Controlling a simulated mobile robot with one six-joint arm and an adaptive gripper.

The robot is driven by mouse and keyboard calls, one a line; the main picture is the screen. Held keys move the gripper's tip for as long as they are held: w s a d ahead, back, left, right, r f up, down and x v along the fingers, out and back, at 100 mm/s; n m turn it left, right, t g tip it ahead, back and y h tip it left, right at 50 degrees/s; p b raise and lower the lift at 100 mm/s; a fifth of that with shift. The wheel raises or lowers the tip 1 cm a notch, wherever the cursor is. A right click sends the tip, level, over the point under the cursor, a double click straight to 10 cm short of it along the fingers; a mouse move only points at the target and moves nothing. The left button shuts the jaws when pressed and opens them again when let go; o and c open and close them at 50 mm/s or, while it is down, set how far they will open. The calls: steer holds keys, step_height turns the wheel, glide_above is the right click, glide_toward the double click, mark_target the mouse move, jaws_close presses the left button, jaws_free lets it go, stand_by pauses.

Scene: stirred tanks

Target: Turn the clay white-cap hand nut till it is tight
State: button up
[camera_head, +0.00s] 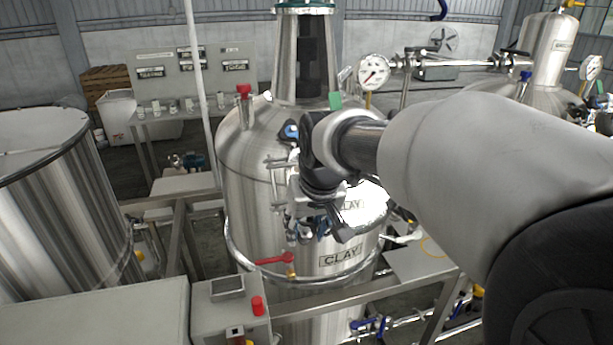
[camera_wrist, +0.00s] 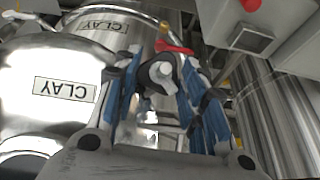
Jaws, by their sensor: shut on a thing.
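The clay tank is the steel vessel in the middle of the head view, with a CLAY plate (camera_head: 341,256) on its front. A shiny round lid with its own CLAY plate (camera_wrist: 64,89) fills the left of the wrist view. The clay white-cap hand nut (camera_wrist: 160,74) shows between my fingertips as a dark body with a pale cap. My gripper (camera_wrist: 157,72) is shut on it, with one blue-padded finger on each side. In the head view, my gripper (camera_head: 308,232) is at the tank's front, and the nut cannot be made out there.
A red lever handle (camera_head: 274,260) sits just below my gripper, and close beyond the nut in the wrist view (camera_wrist: 173,47). A control box (camera_head: 230,307) with a red button stands in front. An open steel tank (camera_head: 60,205) is at left. A pressure gauge (camera_head: 374,72) is above.

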steer(key=m+y+b, duration=0.1)
steer(key=m+y, duration=0.1)
steer(key=m, duration=0.1)
steer(key=shift+w+d+f+y+b, duration=0.1)
steer(key=shift+d+f+y+b, duration=0.1)
steer(key=shift+d+y+b, duration=0.15)
steer(key=m+y+b, duration=0.1)
steer(key=b, duration=0.1)
steer(key=m+y+b, duration=0.1)
steer(key=m+b, duration=0.1)
steer(key=shift+d+f+m+y, duration=0.2)
steer(key=shift+m+y, duration=0.1)
steer(key=shift+y, duration=0.05)
steer(key=m+b, duration=0.1)
steer(key=m+t+y+b, duration=0.1)
steer(key=b, duration=0.1)
steer(key=m+y+b, duration=0.1)
steer(key=shift+d+f+m, duration=0.1)
steer(key=shift+f+m, duration=0.15)
steer(key=shift+m, duration=0.05)
steer(key=m+t+b, duration=0.1)
steer(key=b, duration=0.1)
steer(key=m+t+y+b, duration=0.1)
steer(key=m+b, duration=0.1)
steer(key=shift+s+y, duration=0.25)
steer(key=shift+y, duration=0.05)
steer(key=shift+r+m, duration=0.1)
steer(key=shift+m, duration=0.3)
steer(key=o, duration=1.1)
steer(key=shift+d, duration=0.1)
